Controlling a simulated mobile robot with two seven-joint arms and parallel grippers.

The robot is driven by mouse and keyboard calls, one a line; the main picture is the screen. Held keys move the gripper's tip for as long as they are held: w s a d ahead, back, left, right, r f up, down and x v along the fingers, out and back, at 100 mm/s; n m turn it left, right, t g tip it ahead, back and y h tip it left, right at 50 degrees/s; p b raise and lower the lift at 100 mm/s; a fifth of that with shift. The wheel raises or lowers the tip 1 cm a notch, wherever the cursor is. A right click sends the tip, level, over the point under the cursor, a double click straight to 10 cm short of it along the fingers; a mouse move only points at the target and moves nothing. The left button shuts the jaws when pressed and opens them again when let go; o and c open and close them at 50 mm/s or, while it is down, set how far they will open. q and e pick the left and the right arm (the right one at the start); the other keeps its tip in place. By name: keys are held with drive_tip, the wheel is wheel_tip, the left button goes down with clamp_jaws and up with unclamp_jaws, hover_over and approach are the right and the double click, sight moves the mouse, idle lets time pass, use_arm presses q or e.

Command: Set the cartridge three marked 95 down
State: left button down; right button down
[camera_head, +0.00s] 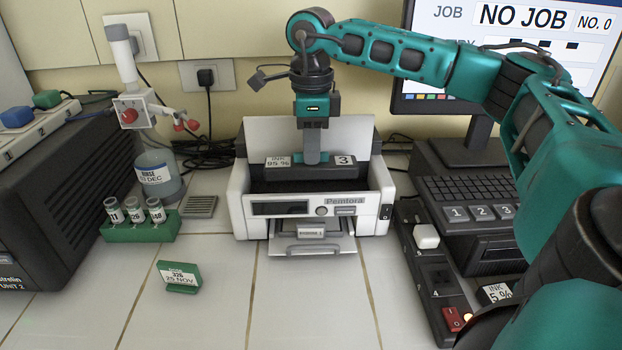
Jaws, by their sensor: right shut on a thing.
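The dark cartridge three (345,171) carries white labels reading "INK 95 %" and "3". It is level in the open top of the white Pemtora printer (250,209). My right gripper (312,157) reaches down from above and is shut on the middle of the cartridge. The printer's lid stands open behind it. The cartridge's underside is hidden, so I cannot tell whether it touches the bay. My left gripper is not in view.
A cartridge marked "INK 5 %" (495,292) lies at right, partly hidden by my arm. A switched power strip (425,265) runs beside the printer. A green vial rack (140,231) and green date block (180,277) stand left. The front counter is mostly clear.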

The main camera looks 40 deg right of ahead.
sight(311, 177)
drive_tip(key=shift+f, duration=3.15)
drive_tip(key=shift+f+b, duration=0.15)
drive_tip(key=shift+b, duration=0.15)
drive_tip(key=c, duration=1.2)
unclamp_jaws()
wheel_tip(311, 177, up, 12)
drive_tip(key=shift+r+p, duration=0.2)
drive_tip(key=shift+p, duration=0.3)
